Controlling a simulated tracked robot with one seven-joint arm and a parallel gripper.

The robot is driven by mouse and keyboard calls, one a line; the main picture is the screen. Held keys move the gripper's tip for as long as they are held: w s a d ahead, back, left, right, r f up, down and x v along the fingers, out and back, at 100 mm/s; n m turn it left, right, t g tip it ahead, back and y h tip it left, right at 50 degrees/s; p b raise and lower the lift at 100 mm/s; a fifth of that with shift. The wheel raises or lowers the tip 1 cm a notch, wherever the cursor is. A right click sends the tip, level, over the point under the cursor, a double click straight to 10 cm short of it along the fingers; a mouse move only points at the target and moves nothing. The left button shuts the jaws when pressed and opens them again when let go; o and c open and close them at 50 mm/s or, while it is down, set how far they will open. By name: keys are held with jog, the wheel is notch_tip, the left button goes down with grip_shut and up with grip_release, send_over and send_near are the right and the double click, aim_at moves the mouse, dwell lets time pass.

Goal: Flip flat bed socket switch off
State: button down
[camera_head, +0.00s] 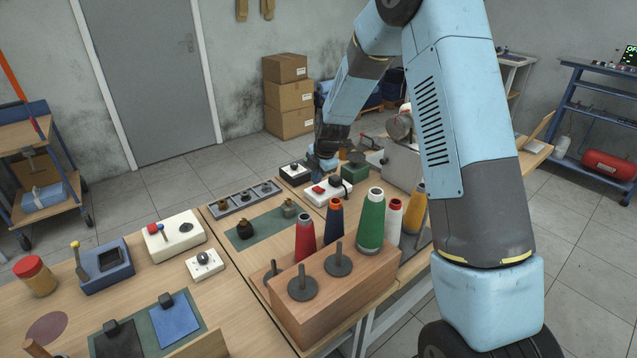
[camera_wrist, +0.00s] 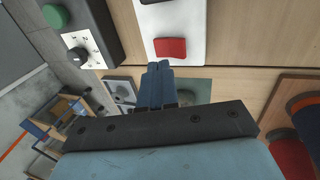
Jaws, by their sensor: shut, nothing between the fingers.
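A white switch plate (camera_head: 340,192) lies on the bench in the head view, with a red rocker (camera_head: 318,189) and a dark part on it. In the wrist view the plate (camera_wrist: 195,17) shows partly, cut off at the top, with its red rocker (camera_wrist: 171,48) near its lower end. I take this to be the socket switch; its label cannot be read. My gripper (camera_wrist: 159,66) is shut and empty, its blue fingertips just below the red rocker in the picture. A gap or contact cannot be told. My gripper (camera_head: 320,162) is small and partly hidden in the head view.
A dark box (camera_head: 293,172) with a green button (camera_wrist: 55,16) and a dial (camera_wrist: 77,55) is beside the plate. A wooden rack (camera_head: 330,300) holding thread cones (camera_head: 371,220) stands nearer. A green box (camera_head: 355,169) is behind. A dark green mat (camera_head: 265,228) lies left.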

aim_at(318, 191)
notch_tip(318, 191, up, 12)
jog(key=shift+f, duration=0.25)
jog(key=shift+d, duration=0.1)
jog(key=s+d+r+m+t+h, duration=0.1)
jog(key=s+d+r+m, duration=0.45)
jog(key=s+r, duration=0.3)
jog(key=s+d+r+m, duration=0.4)
jog(key=s+r+m, duration=0.25)
jog(key=s, duration=0.25)
jog(key=s+d+r+m, duration=0.1)
jog(key=s+d+m, duration=0.2)
jog(key=s+m, duration=0.3)
jog(key=s+d+r+m+t+h, duration=0.1)
jog(key=s+m, duration=0.5)
jog(key=s, duration=1.1)
jog(key=shift+d+r+m+t, duration=0.3)
jog(key=shift+d+r, duration=0.35)
jog(key=shift+d, duration=0.75)
